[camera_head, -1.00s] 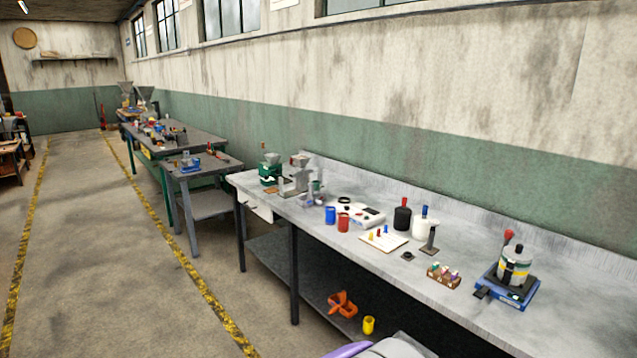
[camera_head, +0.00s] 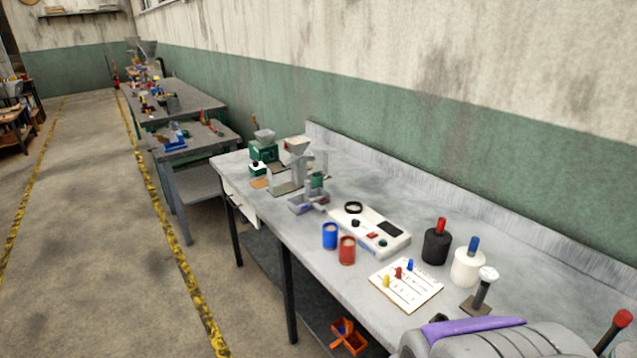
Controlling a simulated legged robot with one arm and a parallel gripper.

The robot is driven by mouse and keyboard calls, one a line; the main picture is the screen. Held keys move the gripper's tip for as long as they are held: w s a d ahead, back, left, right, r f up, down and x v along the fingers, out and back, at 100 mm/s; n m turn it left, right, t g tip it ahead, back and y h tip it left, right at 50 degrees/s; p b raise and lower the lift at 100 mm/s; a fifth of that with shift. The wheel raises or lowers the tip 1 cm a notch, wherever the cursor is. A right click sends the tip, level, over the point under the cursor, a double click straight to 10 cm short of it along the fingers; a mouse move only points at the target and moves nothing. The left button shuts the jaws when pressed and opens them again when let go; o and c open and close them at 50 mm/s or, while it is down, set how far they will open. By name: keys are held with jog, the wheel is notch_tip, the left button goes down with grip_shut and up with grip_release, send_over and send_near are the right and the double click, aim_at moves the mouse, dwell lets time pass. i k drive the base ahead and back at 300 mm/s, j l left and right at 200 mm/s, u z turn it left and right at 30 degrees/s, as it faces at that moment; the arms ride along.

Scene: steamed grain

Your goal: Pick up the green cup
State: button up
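A small dark green cylindrical thing (camera_head: 317,181) stands at the grey stand on the left part of the long grey workbench (camera_head: 345,285). It may be the green cup, but it is too small to tell. No other clearly green cup shows. A blue cup (camera_head: 330,235) and a red cup (camera_head: 347,250) stand side by side near the bench's front edge. A grey and purple part of my own body fills the bottom right. My gripper is not in view.
A white device (camera_head: 372,232) stands behind the cups. A white board with pegs (camera_head: 406,286), a black bottle (camera_head: 436,246) and a white bottle (camera_head: 467,267) are to the right. An orange holder (camera_head: 348,338) sits on the lower shelf. The floor aisle left is clear.

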aim_at(317, 183)
jog(key=i+j+z, duration=0.2)
jog(key=i+j, duration=0.2)
jog(key=i+j+z, duration=0.2)
jog(key=i+j, duration=0.35)
jog(key=i+j+z, duration=0.2)
jog(key=i+j, duration=0.3)
jog(key=i+j+z, duration=0.2)
jog(key=i+j, duration=0.25)
jog(key=j, duration=0.25)
